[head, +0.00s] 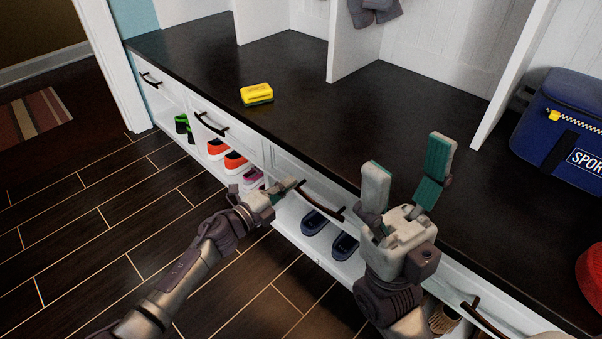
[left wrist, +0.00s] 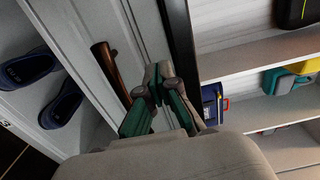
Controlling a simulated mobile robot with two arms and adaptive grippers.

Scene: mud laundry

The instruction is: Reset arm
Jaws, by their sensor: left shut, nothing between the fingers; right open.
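My left gripper (head: 288,186) is shut and empty in front of the white bench drawers, beside the left end of a dark drawer handle (head: 321,203). In the left wrist view its closed fingertips (left wrist: 158,72) are close to the drawer front, to the right of the handle (left wrist: 108,68); I cannot tell whether they touch the front. My right gripper (head: 408,158) is open and empty, its fingers pointing up, in front of the dark bench top.
A yellow and dark green block (head: 257,94) lies on the bench top (head: 330,115). A blue sports bag (head: 558,120) stands at right, with a red object (head: 591,272) at the edge. Orange shoes (head: 236,161) and blue slippers (head: 314,222) sit below the drawers.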

